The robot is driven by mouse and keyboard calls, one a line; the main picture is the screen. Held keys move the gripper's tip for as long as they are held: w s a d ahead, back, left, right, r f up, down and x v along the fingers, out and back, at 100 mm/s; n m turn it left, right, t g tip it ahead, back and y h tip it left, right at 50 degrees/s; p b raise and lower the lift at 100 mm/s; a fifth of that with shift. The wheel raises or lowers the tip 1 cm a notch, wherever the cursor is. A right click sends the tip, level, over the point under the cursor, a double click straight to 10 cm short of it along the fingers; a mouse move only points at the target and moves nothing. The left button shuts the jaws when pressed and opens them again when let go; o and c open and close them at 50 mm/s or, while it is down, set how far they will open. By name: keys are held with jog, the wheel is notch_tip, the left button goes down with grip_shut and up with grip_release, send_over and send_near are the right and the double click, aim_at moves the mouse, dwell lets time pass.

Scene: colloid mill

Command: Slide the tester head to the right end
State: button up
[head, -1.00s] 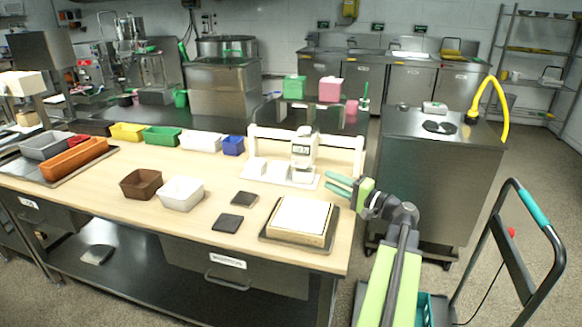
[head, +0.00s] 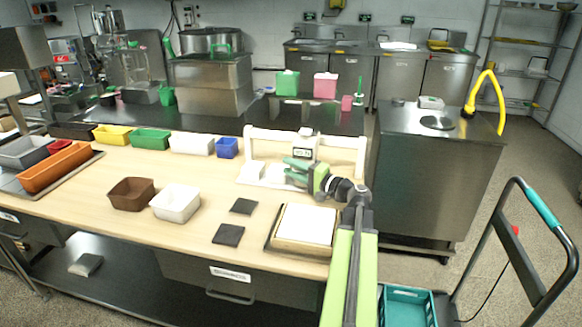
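The tester head (head: 304,146) is a white block with a small dark display on its front. It sits near the middle of a white crossbar frame (head: 338,142) with a post at each end, above a white base at the back right of the wooden table. My gripper (head: 286,169) has green fingers and is in front of the lower part of the head, covering some of it. The fingers look spread, one above the other in the picture. I cannot tell whether they touch the head.
Coloured bins (head: 150,138) line the back. The crossbar is clear right of the head.

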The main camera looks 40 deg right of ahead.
jog(key=shift+d, duration=0.15)
grip_shut()
jog(key=shift+d+r, duration=0.1)
dwell(1.1)
